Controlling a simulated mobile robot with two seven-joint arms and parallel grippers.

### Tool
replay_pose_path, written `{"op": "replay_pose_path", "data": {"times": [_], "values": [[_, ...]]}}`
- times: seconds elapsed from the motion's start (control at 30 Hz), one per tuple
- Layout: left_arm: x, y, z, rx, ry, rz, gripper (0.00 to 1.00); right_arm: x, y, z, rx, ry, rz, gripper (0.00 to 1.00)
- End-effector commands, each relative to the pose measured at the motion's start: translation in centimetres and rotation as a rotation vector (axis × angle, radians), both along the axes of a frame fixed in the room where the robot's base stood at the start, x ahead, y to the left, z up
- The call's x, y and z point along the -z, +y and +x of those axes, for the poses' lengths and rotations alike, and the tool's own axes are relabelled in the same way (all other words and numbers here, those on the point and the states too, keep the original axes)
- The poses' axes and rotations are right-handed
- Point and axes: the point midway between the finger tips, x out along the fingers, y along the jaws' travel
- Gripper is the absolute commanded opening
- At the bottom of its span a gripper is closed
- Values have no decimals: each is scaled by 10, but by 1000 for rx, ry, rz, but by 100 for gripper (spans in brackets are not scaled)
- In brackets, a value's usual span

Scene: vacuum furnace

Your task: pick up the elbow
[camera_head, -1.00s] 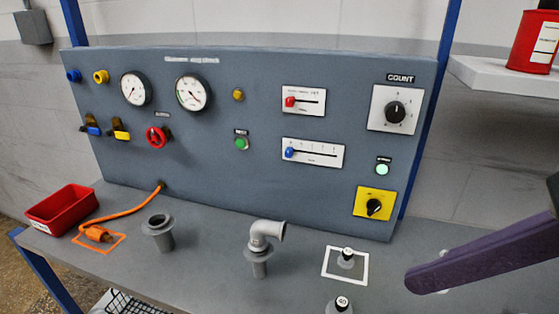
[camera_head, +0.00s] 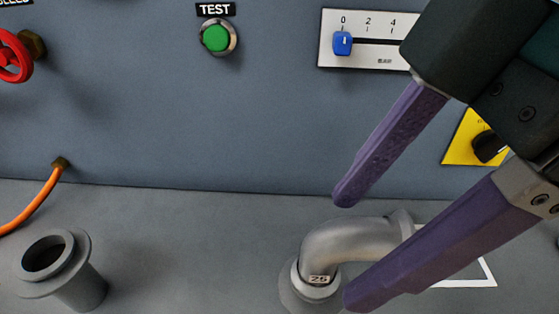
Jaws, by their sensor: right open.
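The grey elbow (camera_head: 345,245) is a bent pipe marked "25", seated on a round grey base at the bottom right of centre. Its mouth points right. My right gripper (camera_head: 350,250) comes in from the upper right with two purple fingers. The fingers are wide apart, one above and behind the elbow, the other in front of it at the lower right. The front finger hides part of the elbow's lower right side. I cannot tell whether either finger touches it. My left gripper is not in view.
A grey flanged socket (camera_head: 62,268) stands at the lower left, with an orange hose (camera_head: 38,202) behind it. The grey panel (camera_head: 200,130) rises behind, with a green TEST button (camera_head: 216,38) and a blue slider (camera_head: 342,43). A white outline (camera_head: 465,283) lies right of the elbow.

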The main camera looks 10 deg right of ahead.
Motion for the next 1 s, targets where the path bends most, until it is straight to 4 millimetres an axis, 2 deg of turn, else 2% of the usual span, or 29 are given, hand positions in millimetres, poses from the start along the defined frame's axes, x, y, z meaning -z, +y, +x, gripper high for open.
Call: {"op": "replay_pose_path", "data": {"times": [0.3,0.6,1.0], "values": [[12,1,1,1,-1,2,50,44,14,9,0,1,0,76],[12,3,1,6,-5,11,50,47,16,10,-1,-2,1,76],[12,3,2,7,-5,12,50,47,15,10,-1,-1,0,31]]}}
